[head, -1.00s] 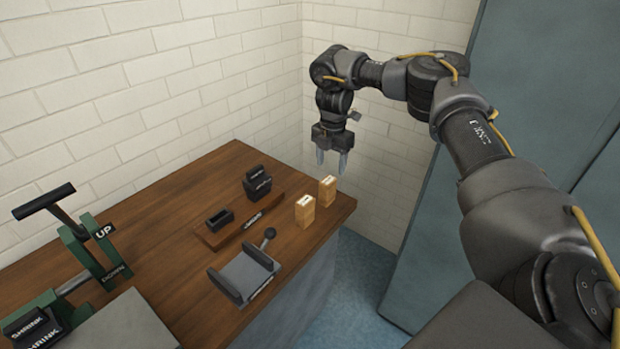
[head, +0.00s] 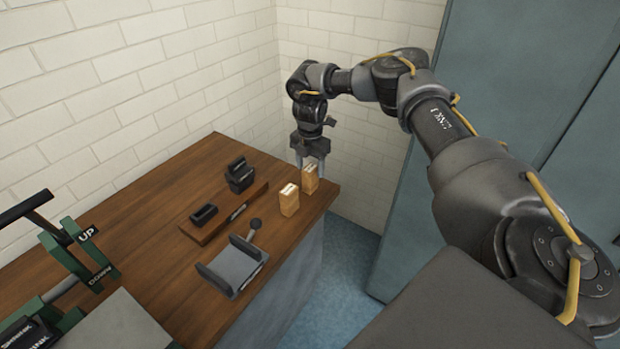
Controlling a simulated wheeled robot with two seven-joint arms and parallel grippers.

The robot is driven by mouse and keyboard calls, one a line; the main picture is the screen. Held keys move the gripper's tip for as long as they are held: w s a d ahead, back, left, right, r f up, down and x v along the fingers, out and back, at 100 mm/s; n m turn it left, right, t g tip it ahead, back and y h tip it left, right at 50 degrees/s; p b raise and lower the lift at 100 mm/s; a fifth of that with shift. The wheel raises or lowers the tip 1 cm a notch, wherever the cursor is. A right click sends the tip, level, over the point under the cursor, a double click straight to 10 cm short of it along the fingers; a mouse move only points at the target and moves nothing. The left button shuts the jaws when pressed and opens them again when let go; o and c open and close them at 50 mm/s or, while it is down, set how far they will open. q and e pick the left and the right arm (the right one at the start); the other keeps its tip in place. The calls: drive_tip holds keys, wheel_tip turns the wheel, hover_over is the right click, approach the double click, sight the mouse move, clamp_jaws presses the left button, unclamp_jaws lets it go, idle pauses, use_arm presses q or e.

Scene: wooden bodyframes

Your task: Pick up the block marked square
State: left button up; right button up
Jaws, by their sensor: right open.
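Two light wooden blocks stand upright near the right edge of the table: a nearer block (head: 289,200) and a farther block (head: 310,179). Each has a pale mark on top, too small to read, so I cannot tell which one is marked square. My right gripper (head: 310,163) is open and points down at the farther block, with its fingers at about the block's top. I cannot tell whether the fingers touch it. My left gripper is not in view.
On the wooden table (head: 150,210) are a board with black holders (head: 204,214), a grey fixture with a lever (head: 233,266), and a green press marked UP and DOWN (head: 75,250). A brick wall stands behind. A blue-grey panel (head: 400,240) is on the right.

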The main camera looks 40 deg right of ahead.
wheel_tip(320, 180, down, 4)
drive_tip(key=shift+s+f+p, duration=0.1)
drive_tip(key=shift+p, duration=0.25)
drive_tip(key=c, duration=1.1)
